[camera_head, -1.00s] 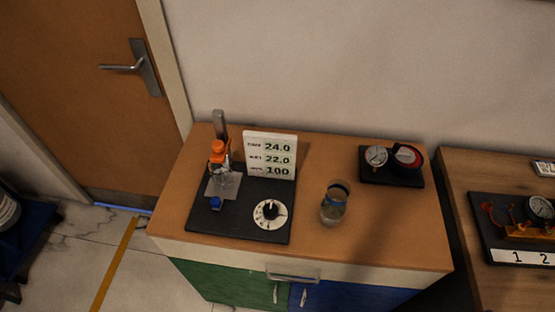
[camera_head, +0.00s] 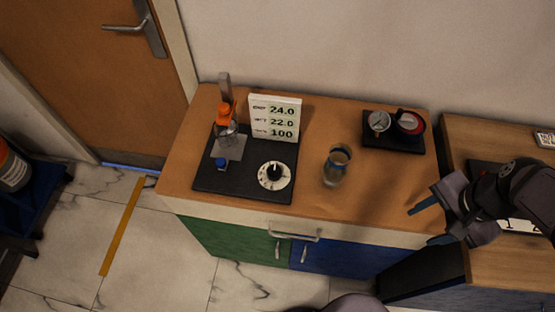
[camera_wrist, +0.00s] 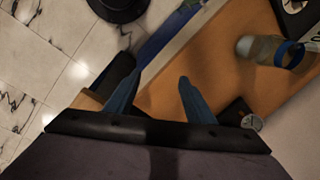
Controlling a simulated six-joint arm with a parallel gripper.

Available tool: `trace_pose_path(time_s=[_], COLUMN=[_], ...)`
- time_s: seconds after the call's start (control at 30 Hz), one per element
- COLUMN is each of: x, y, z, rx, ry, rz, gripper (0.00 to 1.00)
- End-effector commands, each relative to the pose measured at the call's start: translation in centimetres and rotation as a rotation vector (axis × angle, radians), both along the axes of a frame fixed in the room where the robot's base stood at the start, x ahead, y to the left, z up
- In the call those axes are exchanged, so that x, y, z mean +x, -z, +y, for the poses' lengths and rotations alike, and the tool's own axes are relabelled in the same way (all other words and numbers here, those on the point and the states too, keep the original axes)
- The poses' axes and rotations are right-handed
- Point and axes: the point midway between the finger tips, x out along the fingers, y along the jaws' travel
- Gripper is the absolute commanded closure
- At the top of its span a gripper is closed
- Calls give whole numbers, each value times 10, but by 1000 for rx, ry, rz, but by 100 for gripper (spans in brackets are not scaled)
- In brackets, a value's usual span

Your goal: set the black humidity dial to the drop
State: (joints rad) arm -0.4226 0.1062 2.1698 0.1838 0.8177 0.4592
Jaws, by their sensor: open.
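The humidity dial is a black knob (camera_head: 274,171) on a round white face (camera_head: 275,182) with marks. It sits at the right front of a black base plate (camera_head: 225,180) on the cabinet top. The marks are too small to read, so I cannot tell which one is the drop. A white display (camera_head: 274,117) behind it reads 24.0, 22.0 and 100. My gripper (camera_head: 425,223) is open and empty at the cabinet's right front, well right of the dial. Its blue fingers (camera_wrist: 158,97) show apart in the wrist view.
A glass jar (camera_head: 336,167) stands between dial and gripper; it also shows in the wrist view (camera_wrist: 265,50). A gauge with a red-rimmed knob (camera_head: 409,123) is at the back right. The cabinet's front middle is clear.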

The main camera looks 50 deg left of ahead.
Motion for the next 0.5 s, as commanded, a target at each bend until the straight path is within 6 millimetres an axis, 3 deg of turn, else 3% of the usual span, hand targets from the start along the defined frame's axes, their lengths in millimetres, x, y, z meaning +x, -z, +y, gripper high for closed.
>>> trace_pose_path(time_s=[0.03,0.1,0.17,0.3,0.4,0.5], x=[-1,-7,-19,-62,-99,-119], y=[-14,-26,-37,-55,-55,-38], z=[41,92,135,223,273,296], rx=[26,61,88,132,136,115], ry=[5,35,60,112,182,294], rz=[19,51,82,174,249,309], gripper=[51,51,51,51,51,51])
